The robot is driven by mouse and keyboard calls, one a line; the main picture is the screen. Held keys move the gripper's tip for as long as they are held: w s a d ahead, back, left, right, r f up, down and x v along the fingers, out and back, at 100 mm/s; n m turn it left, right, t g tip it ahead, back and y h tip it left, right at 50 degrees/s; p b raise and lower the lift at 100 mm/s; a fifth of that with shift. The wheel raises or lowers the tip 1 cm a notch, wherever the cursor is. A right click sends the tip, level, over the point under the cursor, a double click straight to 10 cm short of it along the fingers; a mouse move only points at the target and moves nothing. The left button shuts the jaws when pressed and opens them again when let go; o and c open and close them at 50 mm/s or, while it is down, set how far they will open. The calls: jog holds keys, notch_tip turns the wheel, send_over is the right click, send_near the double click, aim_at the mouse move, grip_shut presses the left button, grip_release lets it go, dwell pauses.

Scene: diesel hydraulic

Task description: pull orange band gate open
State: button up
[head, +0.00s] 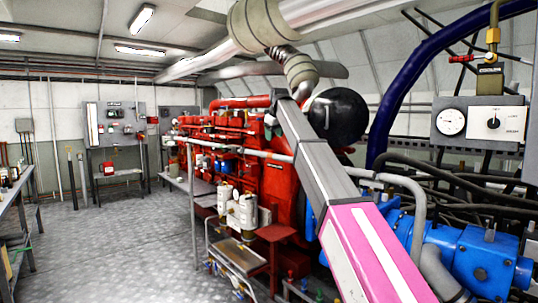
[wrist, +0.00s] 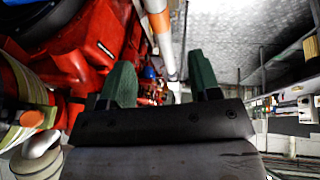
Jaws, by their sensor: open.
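In the wrist view a white pipe or rail with an orange band (wrist: 163,22) runs down from the top edge. It lies beyond my fingers, in line with the space between them. I cannot tell whether it is the gate itself or how far away it is. My gripper (wrist: 161,78) shows two dark green fingers spread apart, with nothing held between them. No orange band is clear in the head view.
The red engine (head: 285,190) stands beside my arm, with a grey rail (head: 243,153) along it. Blue pump housings (head: 480,262) and gauges (head: 450,122) are at right. A bench (head: 10,195) stands at left. The metal floor (head: 120,240) between is clear.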

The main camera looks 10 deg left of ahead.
aim_at(271, 154)
jog(key=x, duration=1.1)
jog(key=shift+r, duration=0.1)
grip_shut()
jog(key=shift+w+r, duration=0.1)
